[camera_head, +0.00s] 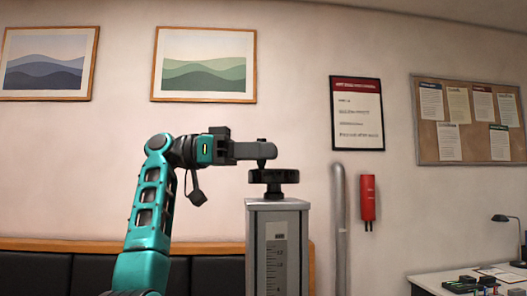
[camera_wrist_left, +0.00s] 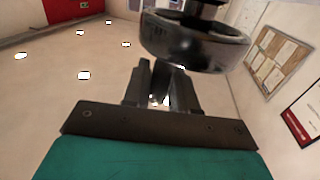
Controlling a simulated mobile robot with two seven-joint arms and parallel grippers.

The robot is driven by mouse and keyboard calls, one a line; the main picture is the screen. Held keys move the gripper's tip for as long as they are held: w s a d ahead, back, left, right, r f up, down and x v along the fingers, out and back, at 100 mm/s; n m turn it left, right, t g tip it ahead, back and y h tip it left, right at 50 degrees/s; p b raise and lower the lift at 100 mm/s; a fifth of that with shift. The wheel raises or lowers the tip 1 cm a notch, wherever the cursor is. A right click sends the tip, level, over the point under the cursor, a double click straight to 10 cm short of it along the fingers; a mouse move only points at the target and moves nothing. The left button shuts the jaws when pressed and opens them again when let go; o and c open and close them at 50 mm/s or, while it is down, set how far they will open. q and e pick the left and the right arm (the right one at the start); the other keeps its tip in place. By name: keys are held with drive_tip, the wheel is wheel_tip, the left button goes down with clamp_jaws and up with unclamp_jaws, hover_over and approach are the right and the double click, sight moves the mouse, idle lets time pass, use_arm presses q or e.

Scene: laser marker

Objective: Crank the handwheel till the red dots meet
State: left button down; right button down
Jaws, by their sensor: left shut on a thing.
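The black handwheel (camera_head: 273,176) sits flat on top of a grey column (camera_head: 278,218) with a graduated scale (camera_head: 276,266) on its front. My left gripper (camera_head: 264,151) reaches in from the left just above the wheel and is shut on the wheel's handle, which is mostly hidden by the fingers. In the left wrist view the dark wheel rim (camera_wrist_left: 195,42) fills the top middle, close to the gripper fingers (camera_wrist_left: 164,82). No red dots or laser spots can be made out. My right gripper is not in view.
A grey vertical pipe (camera_head: 340,225) and a red extinguisher (camera_head: 368,200) are on the wall right of the column. A dark padded bench (camera_head: 210,275) runs behind. A white desk (camera_head: 440,281) with a lamp (camera_head: 508,220) stands at right.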

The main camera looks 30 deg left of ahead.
use_arm(q)
drive_tip(key=shift+w+a+r+m+g+h, duration=0.1)
drive_tip(key=shift+a+m+g+h, duration=0.1)
drive_tip(key=shift+m+g, duration=0.45)
drive_tip(key=shift+w+a+m+g+h, duration=0.1)
drive_tip(key=shift+m+g+h, duration=0.2)
drive_tip(key=shift+g, duration=0.55)
drive_tip(key=shift+w+a+r+m+g, duration=0.1)
drive_tip(key=shift+w+a+m+g, duration=0.15)
drive_tip(key=shift+m+g, duration=0.45)
drive_tip(key=shift+g, duration=0.4)
drive_tip(key=shift+f+m+g, duration=0.2)
drive_tip(key=shift+m+g, duration=0.15)
drive_tip(key=shift+g, duration=0.15)
drive_tip(key=shift+s+d, duration=0.1)
drive_tip(key=shift+d, duration=0.05)
drive_tip(key=c, duration=1.1)
unclamp_jaws()
drive_tip(key=shift+d, duration=0.1)
drive_tip(key=shift+o, duration=0.2)
drive_tip(key=shift+w+a+n+t, duration=0.2)
drive_tip(key=shift+n+t, duration=0.2)
drive_tip(key=shift+t, duration=0.3)
